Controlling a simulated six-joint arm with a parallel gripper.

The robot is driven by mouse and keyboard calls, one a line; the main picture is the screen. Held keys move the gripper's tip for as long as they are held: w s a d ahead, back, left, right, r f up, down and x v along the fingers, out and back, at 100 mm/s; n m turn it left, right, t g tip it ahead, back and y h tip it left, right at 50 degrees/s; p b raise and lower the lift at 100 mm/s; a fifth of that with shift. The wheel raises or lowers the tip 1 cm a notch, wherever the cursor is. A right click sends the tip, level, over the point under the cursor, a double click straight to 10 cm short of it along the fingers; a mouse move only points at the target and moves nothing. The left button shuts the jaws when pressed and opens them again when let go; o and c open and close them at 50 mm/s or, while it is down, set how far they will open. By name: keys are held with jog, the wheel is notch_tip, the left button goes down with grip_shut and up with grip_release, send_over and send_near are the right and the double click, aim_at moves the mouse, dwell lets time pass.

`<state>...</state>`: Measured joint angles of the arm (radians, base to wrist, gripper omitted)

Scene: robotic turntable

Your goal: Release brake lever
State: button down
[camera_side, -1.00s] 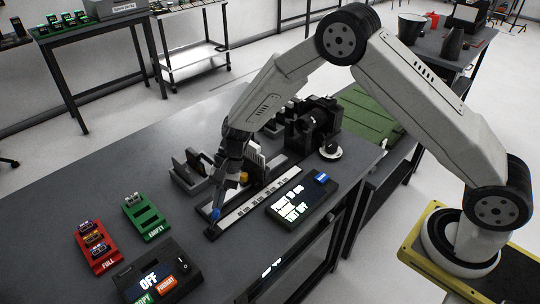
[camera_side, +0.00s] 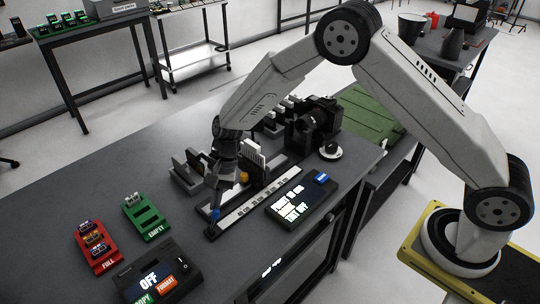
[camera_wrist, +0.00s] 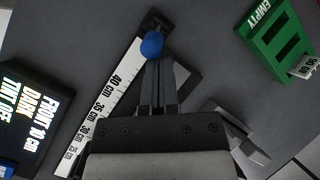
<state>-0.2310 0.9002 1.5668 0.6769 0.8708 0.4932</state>
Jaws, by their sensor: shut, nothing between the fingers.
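The lever's blue knob (camera_side: 215,214) stands at the near-left end of the ruled rail (camera_side: 235,214). In the wrist view, the blue knob (camera_wrist: 152,44) sits just beyond my fingertips, near the rail's dark end block (camera_wrist: 155,22). My gripper (camera_side: 214,199) points down from above at the knob. In the wrist view, my gripper (camera_wrist: 160,64) has its two fingers together, with nothing between them. I cannot tell whether the fingertips touch the knob. The knob's stem is mostly hidden.
A display box (camera_side: 303,201) lies right of the rail. A camera (camera_side: 311,123) stands toward the rail's far end. A green EMPTY rack (camera_side: 158,228), a red FULL rack (camera_side: 103,266) and a control box reading OFF (camera_side: 180,276) lie to the left on the table.

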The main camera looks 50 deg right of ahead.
jog(key=shift+a+r+h, duration=0.25)
jog(key=shift+a+h, duration=0.1)
jog(key=shift+h, duration=0.25)
jog(key=shift+a+r+h, duration=0.25)
jog(key=shift+a+h, duration=0.55)
jog(key=shift+h, duration=0.4)
jog(key=shift+a+r+m+h, duration=0.1)
jog(key=shift+a+m+h, duration=0.1)
jog(key=shift+a+h, duration=0.6)
jog(key=shift+a+m+h, duration=0.2)
jog(key=shift+a+h, duration=0.2)
jog(key=shift+h, duration=0.8)
jog(key=shift+a, duration=0.25)
jog(key=shift+r, duration=0.15)
jog(key=shift+r, duration=0.6)
jog(key=shift+w, duration=0.1)
